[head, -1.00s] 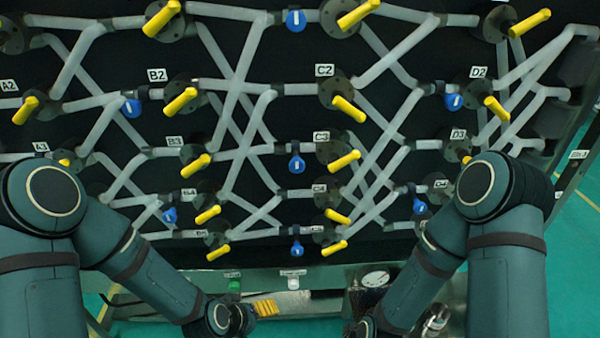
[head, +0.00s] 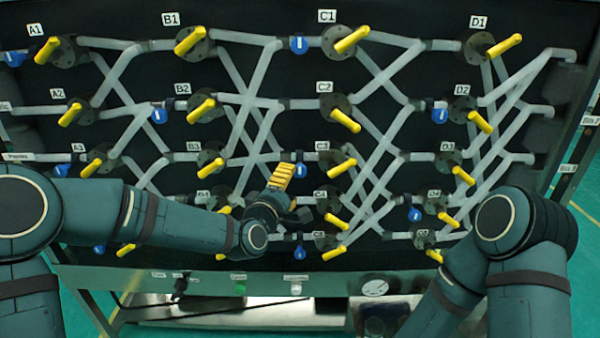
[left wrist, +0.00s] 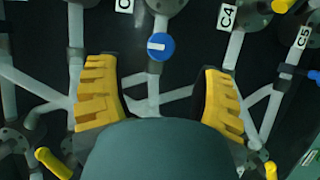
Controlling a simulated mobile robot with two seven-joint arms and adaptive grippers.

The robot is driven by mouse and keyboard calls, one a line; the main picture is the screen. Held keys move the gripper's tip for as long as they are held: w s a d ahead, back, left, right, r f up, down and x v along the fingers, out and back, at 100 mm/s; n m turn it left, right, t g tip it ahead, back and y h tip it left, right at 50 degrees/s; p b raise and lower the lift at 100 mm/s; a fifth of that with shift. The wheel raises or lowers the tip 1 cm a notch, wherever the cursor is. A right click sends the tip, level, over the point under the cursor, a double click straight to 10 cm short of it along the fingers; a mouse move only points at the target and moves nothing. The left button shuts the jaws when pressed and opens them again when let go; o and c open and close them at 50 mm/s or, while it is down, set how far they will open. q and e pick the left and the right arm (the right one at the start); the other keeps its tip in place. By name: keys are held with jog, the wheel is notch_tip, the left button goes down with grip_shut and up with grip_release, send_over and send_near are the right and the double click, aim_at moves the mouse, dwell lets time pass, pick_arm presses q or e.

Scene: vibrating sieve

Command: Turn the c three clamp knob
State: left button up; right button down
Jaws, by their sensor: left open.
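The C3 row has a label (head: 322,146), a blue knob (head: 302,170) on its pipe and a yellow handle (head: 342,169) to the right. I cannot tell for sure which part is called the clamp knob. My left gripper (head: 284,175) is open, just left of the blue knob in the head view. In the left wrist view, the blue knob (left wrist: 160,46) lies beyond the fingertips, between the two yellow fingers (left wrist: 158,70). Nothing is between the fingers; no contact shows. My right gripper is out of view.
The black panel carries grey pipes, yellow handles and other blue knobs, such as one near C1 (head: 299,45) and one near C5 (head: 299,252). My left forearm covers the lower left rows. A gauge (head: 375,288) and small buttons sit along the bottom edge.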

aim_at(299, 172)
pick_arm(q)
jog(key=x, duration=0.7)
jog(key=shift+w, duration=0.15)
grip_shut()
